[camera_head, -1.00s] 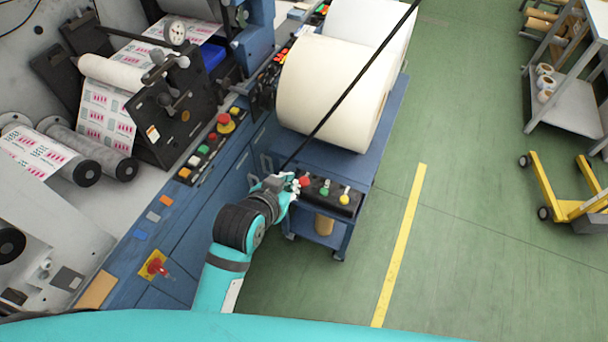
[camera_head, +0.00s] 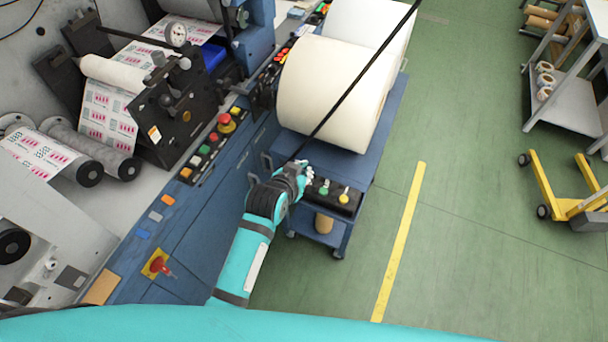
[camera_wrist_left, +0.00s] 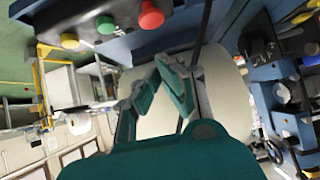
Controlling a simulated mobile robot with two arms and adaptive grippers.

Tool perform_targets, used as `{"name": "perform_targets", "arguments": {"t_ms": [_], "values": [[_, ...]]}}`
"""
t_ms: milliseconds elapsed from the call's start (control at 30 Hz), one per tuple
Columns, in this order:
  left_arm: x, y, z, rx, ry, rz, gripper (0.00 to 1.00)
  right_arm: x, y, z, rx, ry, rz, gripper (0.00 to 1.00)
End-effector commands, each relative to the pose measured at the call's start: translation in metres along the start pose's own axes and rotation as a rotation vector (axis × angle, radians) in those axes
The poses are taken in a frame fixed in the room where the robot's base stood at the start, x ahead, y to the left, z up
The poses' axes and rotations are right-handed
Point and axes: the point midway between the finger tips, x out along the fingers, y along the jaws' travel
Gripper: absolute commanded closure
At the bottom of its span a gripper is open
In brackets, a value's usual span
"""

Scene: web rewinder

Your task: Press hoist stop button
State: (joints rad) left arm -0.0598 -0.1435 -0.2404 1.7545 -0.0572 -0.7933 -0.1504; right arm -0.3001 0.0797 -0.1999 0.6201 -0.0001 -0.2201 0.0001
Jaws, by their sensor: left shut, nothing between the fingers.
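A black control box (camera_head: 338,197) on the front of the blue cart carries a row of buttons. A green button (camera_head: 324,188) and a yellow button (camera_head: 344,197) show in the head view. The red button is hidden there behind my left gripper (camera_head: 307,173), at the box's left end. In the left wrist view the red button (camera_wrist_left: 151,15), green button (camera_wrist_left: 106,24) and yellow button (camera_wrist_left: 69,41) line the top. My left gripper (camera_wrist_left: 158,76) is shut and empty, with the red button apart from its fingers in that picture. Contact cannot be told from the head view.
A large white roll (camera_head: 330,92) lies on the blue cart (camera_head: 378,150), and a thin black cable crosses before it. The machine's panel (camera_head: 210,145) with other coloured buttons stands left. Green floor (camera_head: 470,240) is free right of the cart.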

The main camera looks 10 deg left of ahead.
Motion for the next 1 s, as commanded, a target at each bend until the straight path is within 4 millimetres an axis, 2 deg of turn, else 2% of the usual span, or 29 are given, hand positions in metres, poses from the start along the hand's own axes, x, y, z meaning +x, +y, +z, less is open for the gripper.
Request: {"name": "perform_targets", "arguments": {"t_ms": [100, 300, 733, 900, 1000], "values": [[0.014, 0.0, 0.012, 0.0, -0.005, 0.0, 1.0, -0.005, 0.0, -0.001, 0.0, 0.0, 0.0, 0.42], [0.028, 0.0, 0.026, 0.0, -0.002, 0.0, 1.0, -0.008, 0.0, -0.001, 0.0, 0.0, 0.0, 0.42], [0.031, 0.0, 0.03, 0.0, -0.001, 0.0, 1.0, -0.007, 0.0, -0.001, 0.0, 0.0, 0.0, 0.42], [0.042, 0.0, 0.045, 0.001, -0.002, 0.0, 1.0, 0.0, 0.0, 0.0, 0.0, 0.0, 0.0, 0.42], [0.044, 0.0, 0.046, 0.001, 0.0, 0.0, 1.0, 0.0, 0.0, 0.0, 0.0, 0.0, 0.0, 0.42]]}}
